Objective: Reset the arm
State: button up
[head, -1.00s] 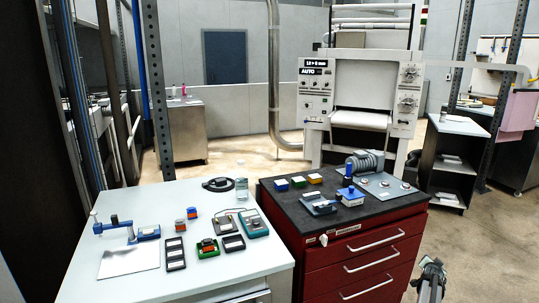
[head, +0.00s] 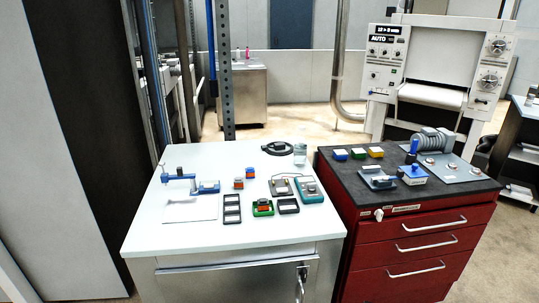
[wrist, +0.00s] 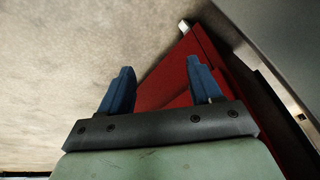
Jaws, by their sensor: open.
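My gripper (wrist: 159,88) shows in the wrist view with its two blue fingers spread apart. It is open and nothing is between the fingers. Beyond it are the bare floor and the side of the red drawer cabinet (wrist: 192,65). In the head view my gripper does not show. The red drawer cabinet also stands at the right of the head view (head: 412,251), with its drawers closed.
A white-topped table (head: 270,230) at centre holds a blue clamp device (head: 190,187), black frames, a green tray (head: 263,208) and a teal meter (head: 309,190). A roller sheeter (head: 437,70) stands behind. Floor shows right of the cabinet.

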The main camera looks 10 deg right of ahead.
jog(key=s+a+n+g+y, duration=0.1)
jog(key=s+a+n+g, duration=0.7)
jog(key=s+a, duration=2)
jog(key=shift+s+f+n+g, duration=0.2)
jog(key=shift+s+n+g, duration=0.2)
jog(key=shift+s+g, duration=0.6)
jog(key=shift+s, duration=0.2)
